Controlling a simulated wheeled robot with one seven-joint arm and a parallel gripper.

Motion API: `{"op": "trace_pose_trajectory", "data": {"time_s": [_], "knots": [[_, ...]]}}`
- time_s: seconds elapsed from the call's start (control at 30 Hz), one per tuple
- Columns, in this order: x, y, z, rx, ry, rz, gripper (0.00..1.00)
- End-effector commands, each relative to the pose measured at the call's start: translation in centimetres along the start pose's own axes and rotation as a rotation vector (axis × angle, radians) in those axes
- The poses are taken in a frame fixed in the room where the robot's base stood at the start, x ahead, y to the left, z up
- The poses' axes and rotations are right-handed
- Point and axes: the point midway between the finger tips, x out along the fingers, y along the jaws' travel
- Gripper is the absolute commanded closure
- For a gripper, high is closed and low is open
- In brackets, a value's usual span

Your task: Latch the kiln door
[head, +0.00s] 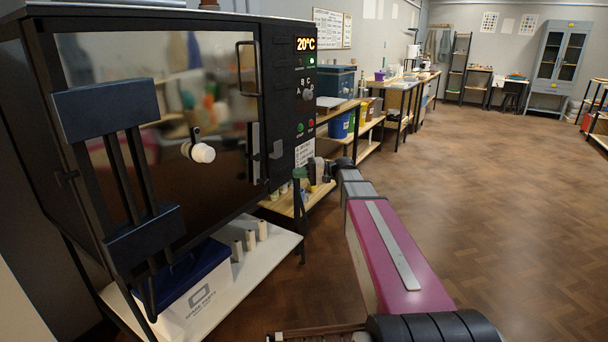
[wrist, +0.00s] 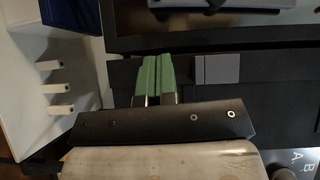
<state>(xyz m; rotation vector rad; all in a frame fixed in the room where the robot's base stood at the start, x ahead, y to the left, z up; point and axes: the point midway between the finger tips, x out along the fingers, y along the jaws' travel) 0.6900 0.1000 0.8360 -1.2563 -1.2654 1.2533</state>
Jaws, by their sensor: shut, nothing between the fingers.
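The kiln door (head: 175,190) is a dark, reflective panel at the left of the head view, with a bar handle (head: 240,68) at its upper right and a white knob (head: 203,152). It looks closed or nearly so. A dark latch plate (head: 254,150) is at its right edge, beside a small grey catch (head: 276,150) on the kiln front. I cannot tell whether they are engaged. My gripper (head: 300,188) is low in front of the kiln's right side, below the catch. In the wrist view its green fingertips (wrist: 157,75) are shut and empty, beside a grey block (wrist: 217,69).
The control panel (head: 305,90) reads 20°C. A white shelf (head: 265,262) under the kiln holds a blue-lidded box (head: 195,285) and several pale posts (head: 250,238). Benches (head: 365,125) line the wall behind. The wooden floor (head: 490,180) at right is clear.

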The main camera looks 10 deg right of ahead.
Motion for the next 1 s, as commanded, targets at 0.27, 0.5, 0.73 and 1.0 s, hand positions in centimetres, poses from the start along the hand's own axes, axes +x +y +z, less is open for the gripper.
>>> {"op": "trace_pose_trajectory", "data": {"time_s": [0.27,0.5,0.73,1.0], "knots": [[5.3,0.0,0.1,0.000,-0.002,-0.001,1.00],[7.5,0.0,2.4,0.000,-0.001,0.000,1.00],[8.2,0.0,2.9,0.000,0.000,0.000,1.00],[8.2,0.0,2.8,0.000,0.000,0.000,1.00]]}}
